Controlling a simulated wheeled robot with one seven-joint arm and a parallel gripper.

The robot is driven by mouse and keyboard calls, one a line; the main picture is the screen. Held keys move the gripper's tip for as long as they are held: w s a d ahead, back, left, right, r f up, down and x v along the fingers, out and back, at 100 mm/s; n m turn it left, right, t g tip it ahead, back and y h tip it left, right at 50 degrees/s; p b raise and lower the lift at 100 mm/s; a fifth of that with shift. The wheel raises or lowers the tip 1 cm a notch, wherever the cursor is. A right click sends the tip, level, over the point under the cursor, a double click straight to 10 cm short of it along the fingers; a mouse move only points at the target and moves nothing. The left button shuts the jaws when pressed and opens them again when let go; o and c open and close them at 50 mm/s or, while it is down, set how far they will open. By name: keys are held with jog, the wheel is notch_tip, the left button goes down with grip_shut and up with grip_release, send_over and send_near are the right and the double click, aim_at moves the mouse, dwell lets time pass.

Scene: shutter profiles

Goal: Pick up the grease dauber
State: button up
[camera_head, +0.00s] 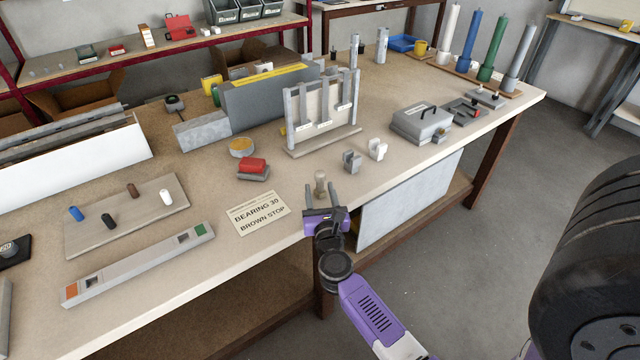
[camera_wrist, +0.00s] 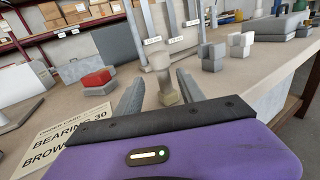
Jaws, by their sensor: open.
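A small upright beige piece with a rounded top and a wider foot, which looks like the grease dauber (camera_head: 320,181), stands on the bench near its front edge. In the wrist view the same piece (camera_wrist: 162,72) shows straight ahead, between the two grey fingers. My purple gripper (camera_head: 324,192) reaches in from the front edge, low over the bench. Its jaws are open, with a finger on each side of the dauber. I see no finger pressed on it; whether either touches it I cannot tell.
A card reading "BEARING 30 BROWN STOP" (camera_head: 258,213) lies to the left. A red-topped block (camera_head: 252,167), a round tin (camera_head: 241,147) and a frame with upright strips (camera_head: 322,110) stand behind. Grey and white notched blocks (camera_head: 352,160) sit close on the right.

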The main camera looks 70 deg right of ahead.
jog(key=x, duration=0.6)
jog(key=shift+d, duration=0.4)
jog(key=shift+c, duration=0.5)
grip_shut()
